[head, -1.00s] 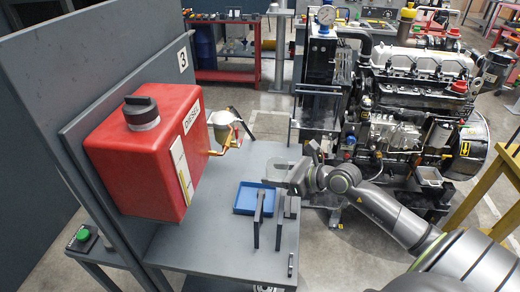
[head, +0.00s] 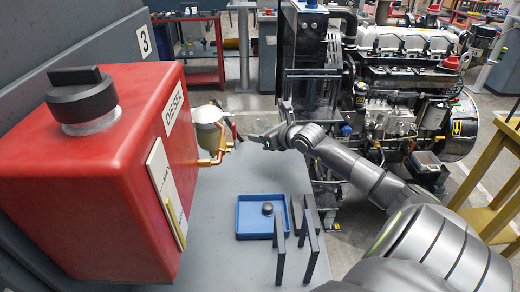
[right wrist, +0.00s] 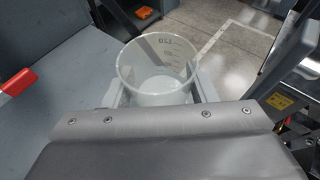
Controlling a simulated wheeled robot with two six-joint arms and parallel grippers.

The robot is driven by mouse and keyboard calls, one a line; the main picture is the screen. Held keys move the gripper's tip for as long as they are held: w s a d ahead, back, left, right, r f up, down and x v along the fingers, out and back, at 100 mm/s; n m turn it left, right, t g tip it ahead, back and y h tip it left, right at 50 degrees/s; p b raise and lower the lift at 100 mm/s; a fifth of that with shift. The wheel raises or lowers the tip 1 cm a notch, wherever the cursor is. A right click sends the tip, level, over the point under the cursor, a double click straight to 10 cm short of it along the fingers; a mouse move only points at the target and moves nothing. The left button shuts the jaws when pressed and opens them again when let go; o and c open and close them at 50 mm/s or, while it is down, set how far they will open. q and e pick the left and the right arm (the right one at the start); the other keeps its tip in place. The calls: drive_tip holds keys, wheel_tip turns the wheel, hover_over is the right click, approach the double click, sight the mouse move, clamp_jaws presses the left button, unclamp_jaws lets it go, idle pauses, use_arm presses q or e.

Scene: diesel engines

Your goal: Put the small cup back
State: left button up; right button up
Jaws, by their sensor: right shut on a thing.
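The small cup (right wrist: 158,68) is clear, with measuring marks on its wall. In the right wrist view it sits between the fingers of my right gripper (right wrist: 160,95), which is shut on it. In the head view my right gripper (head: 266,138) is above the far part of the grey table, right of the filter bowl. The cup is too faint there to make out well. My left gripper is not in view.
A red diesel tank (head: 110,190) stands at left with a filter bowl (head: 208,128) and copper pipe. A blue tray (head: 252,234) holds a dark round piece (head: 267,208). Dark upright plates (head: 312,240) stand beside it. The engine (head: 400,90) is at right.

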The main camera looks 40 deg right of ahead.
sight(262, 154)
wheel_tip(262, 154, down, 2)
wheel_tip(262, 154, down, 3)
drive_tip(key=shift+f, duration=0.35)
drive_tip(key=shift+f, duration=0.2)
drive_tip(key=o, duration=1)
drive_tip(key=shift+r, duration=0.1)
